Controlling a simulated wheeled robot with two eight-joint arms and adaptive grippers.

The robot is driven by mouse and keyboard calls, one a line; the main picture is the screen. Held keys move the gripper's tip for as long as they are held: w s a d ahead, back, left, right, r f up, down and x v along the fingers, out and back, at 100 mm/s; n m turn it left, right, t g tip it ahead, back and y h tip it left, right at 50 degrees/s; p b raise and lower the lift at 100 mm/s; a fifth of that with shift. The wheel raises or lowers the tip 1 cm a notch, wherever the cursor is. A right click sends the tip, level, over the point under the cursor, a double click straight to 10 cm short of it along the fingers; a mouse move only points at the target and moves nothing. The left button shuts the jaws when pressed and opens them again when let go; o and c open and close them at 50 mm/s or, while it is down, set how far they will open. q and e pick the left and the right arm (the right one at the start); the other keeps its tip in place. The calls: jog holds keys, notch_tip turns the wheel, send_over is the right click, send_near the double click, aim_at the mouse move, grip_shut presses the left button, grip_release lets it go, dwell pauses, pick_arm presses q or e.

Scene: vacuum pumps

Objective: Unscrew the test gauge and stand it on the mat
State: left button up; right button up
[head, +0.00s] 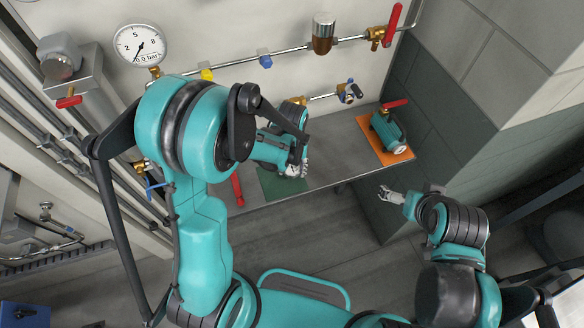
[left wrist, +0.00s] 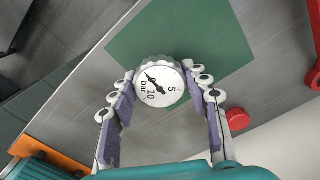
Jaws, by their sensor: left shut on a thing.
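The test gauge (left wrist: 160,84) has a round white dial marked in bar and a ribbed metal rim. In the left wrist view it sits between the two fingers of my left gripper (left wrist: 162,92), which is shut on it. Behind it is the green mat (left wrist: 205,25), and the gauge overlaps the mat's near edge in that view. I cannot tell whether its base touches the mat. In the head view my left gripper (head: 297,168) is over the green mat (head: 280,187), and the gauge is hidden. My right gripper (head: 388,193) is off the bench's front edge; its jaw state is unclear.
A teal device (head: 388,133) with a red lever stands on an orange mat (head: 363,123) at the bench's right. A larger gauge (head: 140,45) and piping (head: 290,50) with valves line the back wall. A red round part (left wrist: 238,119) lies near my left fingers.

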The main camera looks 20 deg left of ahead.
pick_arm(q)
jog(key=shift+f, duration=0.3)
jog(key=o, duration=1.4)
jog(key=shift+c, duration=0.2)
notch_tip(320, 180, up, 12)
grip_shut()
dwell(0.8)
